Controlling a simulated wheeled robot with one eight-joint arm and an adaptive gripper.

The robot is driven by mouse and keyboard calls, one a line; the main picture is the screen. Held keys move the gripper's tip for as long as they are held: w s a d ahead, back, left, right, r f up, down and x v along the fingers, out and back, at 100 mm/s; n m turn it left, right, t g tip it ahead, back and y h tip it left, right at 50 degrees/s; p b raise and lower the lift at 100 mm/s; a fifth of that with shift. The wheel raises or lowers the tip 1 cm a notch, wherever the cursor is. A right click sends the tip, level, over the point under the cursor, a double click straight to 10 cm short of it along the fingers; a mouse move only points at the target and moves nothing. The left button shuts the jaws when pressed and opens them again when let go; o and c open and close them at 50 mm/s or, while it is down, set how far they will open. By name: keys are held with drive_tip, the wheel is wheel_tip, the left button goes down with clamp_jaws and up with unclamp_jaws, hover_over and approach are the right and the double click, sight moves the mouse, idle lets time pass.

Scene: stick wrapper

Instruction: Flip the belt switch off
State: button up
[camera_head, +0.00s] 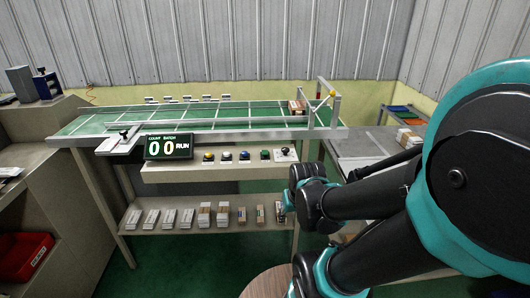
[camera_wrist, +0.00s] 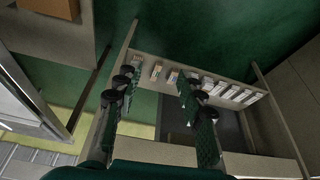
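A black-handled lever (camera_head: 124,133) sits on a white plate at the belt's left front. No label marks either as the belt switch. My gripper (camera_wrist: 155,82) shows in the wrist view, fingers wide apart and empty. Its fingers are not distinct in the head view.
A lower shelf (camera_head: 190,227) holds several small boxes and also shows in the wrist view (camera_wrist: 208,64). A red bin (camera_head: 24,255) stands left. A round stool top (camera_head: 268,284) shows below.

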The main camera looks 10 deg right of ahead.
drive_tip(key=shift+g, duration=0.4)
drive_tip(key=w+r, duration=0.6)
drive_tip(key=w, duration=0.1)
drive_tip(key=w+a+r, duration=0.1)
drive_tip(key=w+r, duration=0.2)
drive_tip(key=w, duration=0.1)
drive_tip(key=shift+w+a+r, duration=0.1)
drive_tip(key=shift+w+r, duration=0.1)
drive_tip(key=shift+r, duration=0.05)
clamp_jaws()
drive_tip(key=w+a+r+m+g, duration=0.1)
drive_tip(key=w+a+r, duration=0.2)
drive_tip(key=w+r, duration=1)
wheel_tip(320, 180, up, 3)
drive_tip(key=shift+w+f, duration=0.1)
drive_tip(key=shift+w, duration=0.1)
drive_tip(key=shift+a, duration=0.1)
